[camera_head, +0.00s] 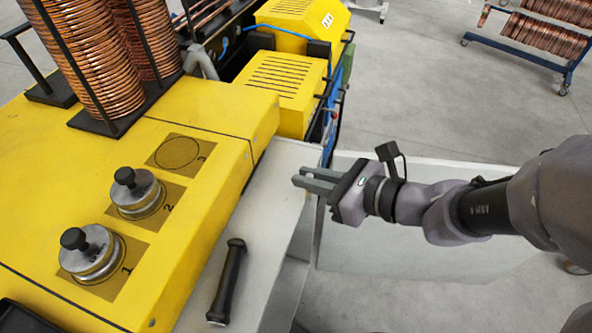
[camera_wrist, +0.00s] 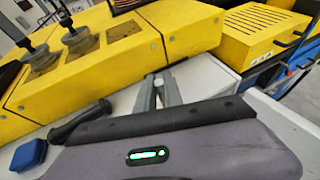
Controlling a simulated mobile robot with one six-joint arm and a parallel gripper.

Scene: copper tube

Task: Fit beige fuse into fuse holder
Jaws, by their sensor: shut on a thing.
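My gripper (camera_head: 299,176) is above the grey ledge beside the yellow machine, its grey fingers pointing left in the head view. The wrist view shows the fingers (camera_wrist: 157,79) close together with a narrow gap. I see no beige fuse in either view, and nothing that I can name for sure as the fuse holder. On the yellow panel, two round metal fittings with black knobs, numbered 1 (camera_head: 92,254) and 2 (camera_head: 138,194), sit left of the gripper. Place 3 (camera_head: 177,153) shows only a circle outline.
A black handle (camera_head: 228,282) lies on the grey ledge (camera_head: 268,205) below-left of the gripper. A blue block (camera_wrist: 29,155) shows in the wrist view. Copper coils (camera_head: 95,65) stand on the machine, and a coil rack (camera_head: 548,33) is far right.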

